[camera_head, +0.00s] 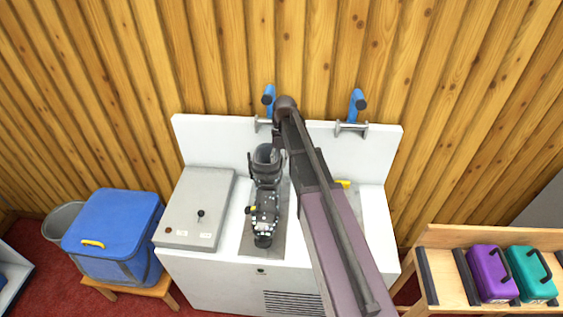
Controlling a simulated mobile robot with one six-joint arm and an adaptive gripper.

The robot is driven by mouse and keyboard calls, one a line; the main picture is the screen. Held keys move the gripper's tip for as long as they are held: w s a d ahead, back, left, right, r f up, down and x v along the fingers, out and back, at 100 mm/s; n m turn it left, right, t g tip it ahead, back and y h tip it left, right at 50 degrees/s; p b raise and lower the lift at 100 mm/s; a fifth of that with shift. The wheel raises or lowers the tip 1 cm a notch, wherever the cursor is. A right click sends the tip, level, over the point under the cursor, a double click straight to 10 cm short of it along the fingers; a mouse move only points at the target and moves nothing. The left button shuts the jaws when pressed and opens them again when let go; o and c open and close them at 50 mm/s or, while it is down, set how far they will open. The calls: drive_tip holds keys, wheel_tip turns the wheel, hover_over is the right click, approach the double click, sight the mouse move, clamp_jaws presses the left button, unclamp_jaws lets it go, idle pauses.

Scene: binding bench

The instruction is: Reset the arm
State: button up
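My arm rises from the lower right, bends at the top near the back panel of the white bench (180,265), and its dark wrist comes down over the middle of the bench. My gripper (263,236) appears as the dark end part above a grey plate (279,243) in the bench top. Its fingers cannot be made out from above, so I cannot tell whether it is open or shut. I see no held object. My arm hides part of the right half of the bench.
A grey control box (203,190) with a black knob stands on the bench's left. Two blue handles (268,97) (357,101) rise at the back panel. A yellow item (343,184) is partly hidden. A blue bag (115,232) sits left; purple (490,273) and teal (531,273) cases sit right.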

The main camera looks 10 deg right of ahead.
drive_tip(key=shift+o, duration=0.8)
drive_tip(key=shift+w+r, duration=0.1)
